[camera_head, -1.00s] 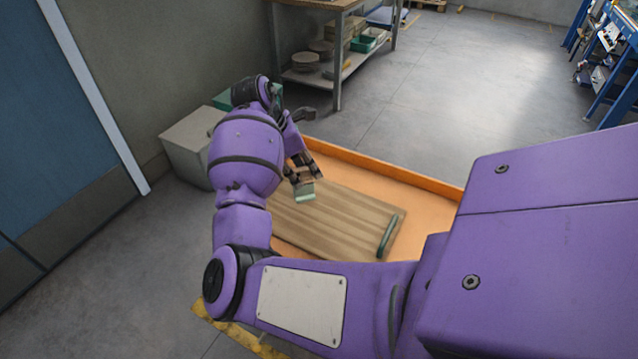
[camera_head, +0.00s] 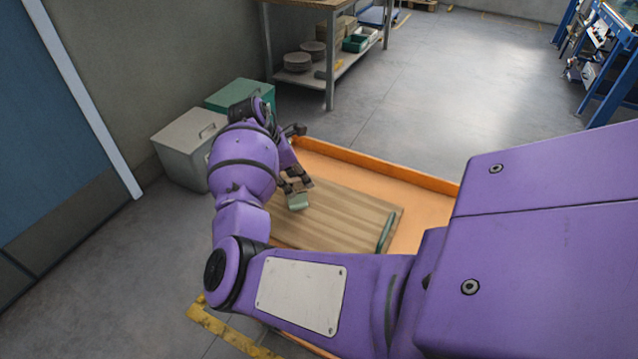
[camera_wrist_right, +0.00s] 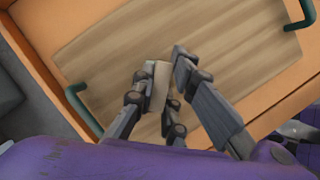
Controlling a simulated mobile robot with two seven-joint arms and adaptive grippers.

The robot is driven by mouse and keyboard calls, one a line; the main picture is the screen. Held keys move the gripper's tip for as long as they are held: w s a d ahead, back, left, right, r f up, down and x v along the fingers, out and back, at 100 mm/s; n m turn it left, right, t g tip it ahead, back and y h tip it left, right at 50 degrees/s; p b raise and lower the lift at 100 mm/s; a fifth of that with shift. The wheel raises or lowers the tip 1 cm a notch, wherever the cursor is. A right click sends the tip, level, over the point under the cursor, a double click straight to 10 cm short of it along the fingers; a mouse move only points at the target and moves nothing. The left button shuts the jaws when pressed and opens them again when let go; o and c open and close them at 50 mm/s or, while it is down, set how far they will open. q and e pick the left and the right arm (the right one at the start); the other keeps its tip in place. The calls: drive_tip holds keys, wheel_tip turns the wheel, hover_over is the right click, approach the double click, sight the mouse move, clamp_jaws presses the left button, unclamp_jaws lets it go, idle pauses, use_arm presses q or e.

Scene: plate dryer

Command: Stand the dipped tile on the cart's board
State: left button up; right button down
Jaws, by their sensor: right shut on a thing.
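The tile (camera_head: 298,201) is small, with a green part low down and a tan part above. My right gripper (camera_head: 297,187) is shut on it and holds it over the left part of the wooden board (camera_head: 345,218). The tile (camera_wrist_right: 157,86) also shows between the fingers of the right gripper (camera_wrist_right: 164,82) in the right wrist view. I cannot tell whether its lower edge touches the board (camera_wrist_right: 225,45). The board lies on the orange cart (camera_head: 425,205). My right arm hides part of the board in the head view. My left gripper is not in view.
The board has green handles at its ends, one at the right (camera_head: 385,232). The cart's raised orange rim (camera_head: 400,173) runs along the back. A grey bin (camera_head: 185,150) and a green bin (camera_head: 230,97) stand behind left. The board's right part is clear.

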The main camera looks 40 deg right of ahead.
drive_tip(key=c, duration=1.8)
unclamp_jaws()
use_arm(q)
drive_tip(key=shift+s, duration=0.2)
use_arm(e)
drive_tip(key=shift+o, duration=0.2)
drive_tip(key=shift+r, duration=0.1)
use_arm(q)
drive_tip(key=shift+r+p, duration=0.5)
drive_tip(key=shift+p, duration=0.05)
use_arm(e)
drive_tip(key=v, duration=1.2)
